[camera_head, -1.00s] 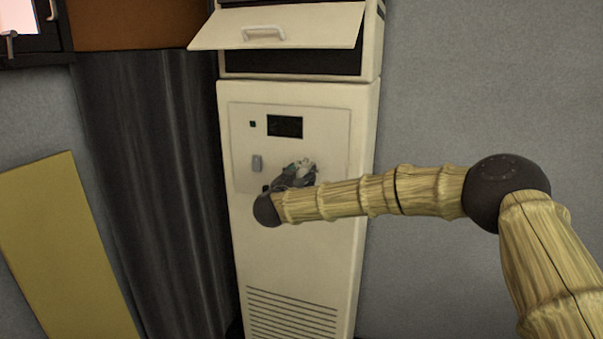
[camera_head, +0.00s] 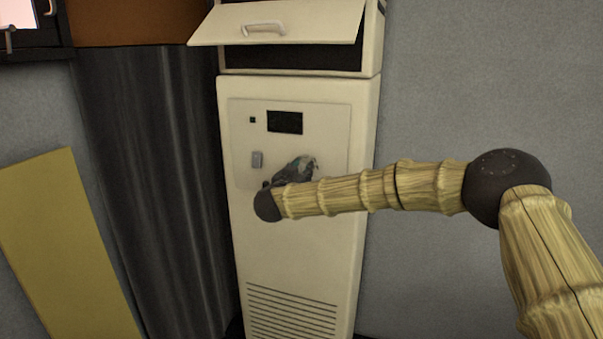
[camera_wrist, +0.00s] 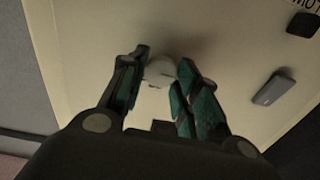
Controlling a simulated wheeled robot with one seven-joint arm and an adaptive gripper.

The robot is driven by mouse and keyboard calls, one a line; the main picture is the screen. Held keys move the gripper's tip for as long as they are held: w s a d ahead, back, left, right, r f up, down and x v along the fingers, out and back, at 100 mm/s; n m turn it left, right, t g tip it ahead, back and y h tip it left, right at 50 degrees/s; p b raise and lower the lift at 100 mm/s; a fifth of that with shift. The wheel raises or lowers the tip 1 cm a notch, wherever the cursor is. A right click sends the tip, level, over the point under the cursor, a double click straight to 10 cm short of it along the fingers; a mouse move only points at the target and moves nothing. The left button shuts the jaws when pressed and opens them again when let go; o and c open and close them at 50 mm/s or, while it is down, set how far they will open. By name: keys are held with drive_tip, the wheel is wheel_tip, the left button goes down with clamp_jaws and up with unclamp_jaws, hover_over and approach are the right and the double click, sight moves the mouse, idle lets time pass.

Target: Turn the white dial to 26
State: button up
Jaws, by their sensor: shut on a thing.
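The white dial (camera_wrist: 161,70) is a small round knob on the cream cabinet's front panel. In the wrist view it sits between the two fingers of my gripper (camera_wrist: 159,75), which is shut on it. In the head view my gripper (camera_head: 298,167) is against the panel, below and right of the dark display, and the dial is hidden behind it. The display (camera_head: 285,122) is dark and no number can be read on it. The dial's setting cannot be read in either view.
The cream cabinet (camera_head: 300,240) stands against a grey wall. A grey switch (camera_head: 257,159) is left of my gripper; it also shows in the wrist view (camera_wrist: 273,89). Above, a flap with a handle (camera_head: 263,29) is tilted open. A yellow board (camera_head: 65,250) is at left.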

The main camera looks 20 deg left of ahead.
drive_tip(key=m+b, duration=0.1)
drive_tip(key=m, duration=0.1)
drive_tip(key=m+b, duration=0.1)
drive_tip(key=b, duration=0.1)
drive_tip(key=shift+d+f+m, duration=0.1)
drive_tip(key=shift+f+m, duration=0.1)
drive_tip(key=shift+m, duration=0.2)
drive_tip(key=shift+f+m+b, duration=0.15)
drive_tip(key=shift+m+b, duration=4.7)
drive_tip(key=shift+m, duration=0.35)
drive_tip(key=shift+f+m+b, duration=0.15)
drive_tip(key=shift+m+b, duration=4.65)
drive_tip(key=shift+m, duration=0.4)
drive_tip(key=shift+f+m+b, duration=0.15)
drive_tip(key=shift+m+b, duration=4.7)
drive_tip(key=shift+m, duration=0.35)
drive_tip(key=shift+r, duration=0.1)
drive_tip(key=o, duration=1)
drive_tip(key=shift+r, duration=0.15)
